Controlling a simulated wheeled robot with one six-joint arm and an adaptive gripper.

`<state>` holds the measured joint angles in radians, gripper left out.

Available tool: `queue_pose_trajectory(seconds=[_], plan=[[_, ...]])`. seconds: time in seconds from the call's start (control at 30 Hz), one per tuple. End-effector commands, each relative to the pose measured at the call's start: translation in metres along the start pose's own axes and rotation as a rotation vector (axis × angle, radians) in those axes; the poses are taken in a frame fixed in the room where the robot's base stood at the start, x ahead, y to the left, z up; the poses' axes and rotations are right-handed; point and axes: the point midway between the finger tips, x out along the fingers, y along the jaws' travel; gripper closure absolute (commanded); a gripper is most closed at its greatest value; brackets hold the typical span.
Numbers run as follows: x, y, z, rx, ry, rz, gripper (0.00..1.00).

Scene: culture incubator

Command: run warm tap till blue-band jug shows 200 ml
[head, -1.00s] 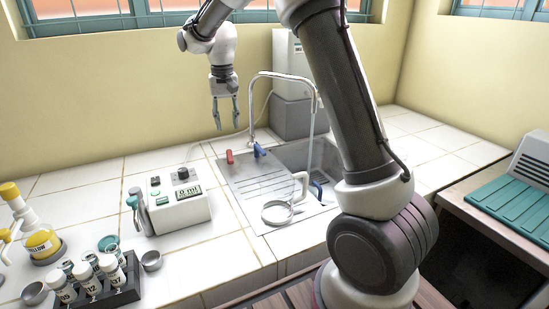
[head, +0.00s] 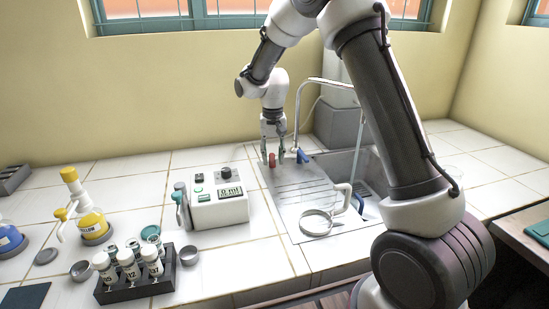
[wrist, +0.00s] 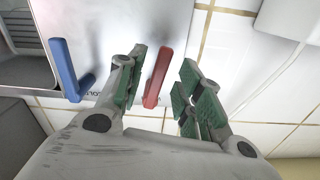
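The red tap lever (head: 272,160) stands at the back left edge of the sink, with the blue tap lever (head: 303,156) to its right. My gripper (head: 273,158) is low over the red lever. In the wrist view, the red lever (wrist: 158,78) lies between the open green-padded fingers (wrist: 158,90), with a gap on the right; I cannot tell whether the left finger touches it. The blue lever (wrist: 68,70) is left of the fingers. A thin pale line hangs below the arched spout (head: 322,80). A blue part (head: 358,202), perhaps the jug's, shows in the basin; my arm hides much there.
A round vessel with a pale handle (head: 316,224) stands on the drainboard (head: 290,192). A white instrument with a display (head: 216,208) is left of the sink. A vial rack (head: 140,290) and yellow bottle (head: 93,224) stand farther left.

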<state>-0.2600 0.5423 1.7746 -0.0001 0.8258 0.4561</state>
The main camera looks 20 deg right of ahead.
Motion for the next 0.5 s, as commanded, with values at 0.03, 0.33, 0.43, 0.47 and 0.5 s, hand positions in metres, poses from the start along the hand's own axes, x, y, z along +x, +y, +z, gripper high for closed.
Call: queue_pose_trajectory(seconds=[0.03,0.33,0.43,0.47,0.5], plan=[[0.0036,0.0001,0.0001,0.000,0.000,0.000,0.64],[0.0069,0.0000,-0.0002,0.000,0.001,-0.001,0.64],[0.0068,0.0000,-0.0002,0.000,0.001,-0.001,0.81],[0.0068,0.0000,-0.0002,0.000,0.001,-0.001,0.86],[0.0068,0.0000,-0.0002,0.000,0.001,-0.001,0.93]])
